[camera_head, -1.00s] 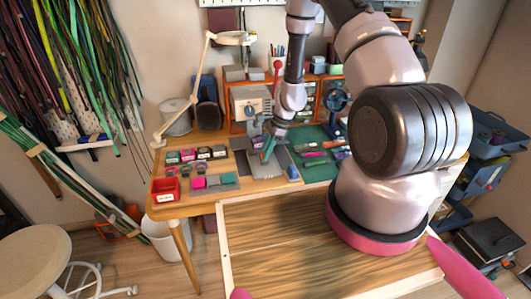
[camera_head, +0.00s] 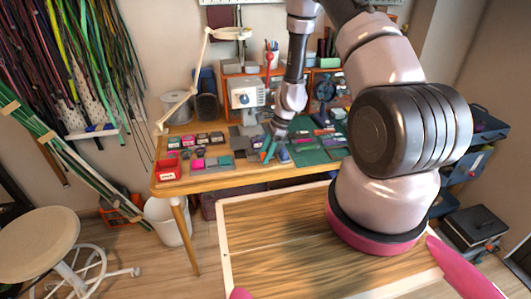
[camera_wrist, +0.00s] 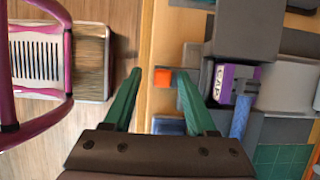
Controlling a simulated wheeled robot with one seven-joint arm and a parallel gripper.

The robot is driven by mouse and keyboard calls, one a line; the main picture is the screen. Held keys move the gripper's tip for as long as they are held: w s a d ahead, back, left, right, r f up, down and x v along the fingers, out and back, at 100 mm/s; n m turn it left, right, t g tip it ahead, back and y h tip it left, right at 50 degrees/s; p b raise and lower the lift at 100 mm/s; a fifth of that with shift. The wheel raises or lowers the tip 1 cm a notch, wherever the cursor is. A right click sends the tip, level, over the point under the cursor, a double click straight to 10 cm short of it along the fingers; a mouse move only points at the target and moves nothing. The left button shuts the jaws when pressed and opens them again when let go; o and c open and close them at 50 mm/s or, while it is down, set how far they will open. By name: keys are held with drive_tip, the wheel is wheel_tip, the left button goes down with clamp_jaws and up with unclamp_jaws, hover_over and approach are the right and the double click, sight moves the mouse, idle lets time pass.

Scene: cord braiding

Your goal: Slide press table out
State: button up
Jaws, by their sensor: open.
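The press (camera_head: 247,93) is a grey boxy machine with a red-knobbed lever, standing on the workbench in the head view. A dark grey block, likely part of it, shows in the wrist view (camera_wrist: 245,32). My gripper (camera_head: 268,154) is over the bench in front of the press. In the wrist view my gripper (camera_wrist: 158,75) has its green fingers apart. A small orange block (camera_wrist: 162,78) lies between the fingertips, nearer the right one; I cannot tell whether it belongs to the press table. The press table itself is not clearly distinguishable.
A purple labelled block (camera_wrist: 228,84) and a blue cord (camera_wrist: 240,117) lie right of the fingers. A green mat (camera_head: 310,152) is at right. A stool (camera_head: 38,243) stands on the floor at left.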

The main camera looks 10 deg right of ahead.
drive_tip(key=shift+w+r, duration=0.1)
drive_tip(key=v, duration=1)
drive_tip(key=shift+r, duration=0.3)
drive_tip(key=shift+d, duration=0.15)
drive_tip(key=s+a+r+n+t, duration=0.1)
drive_tip(key=s+r+n+t, duration=0.2)
drive_tip(key=r, duration=1.1)
drive_tip(key=s+r+n, duration=0.3)
drive_tip(key=r+n, duration=0.1)
drive_tip(key=r, duration=0.9)
drive_tip(key=s+d+r+n+t+h, duration=0.2)
drive_tip(key=s+r+n+t, duration=0.2)
drive_tip(key=s+r, duration=0.9)
drive_tip(key=s+n, duration=0.3)
drive_tip(key=shift+s+r+h, duration=0.25)
drive_tip(key=shift+h, duration=0.05)
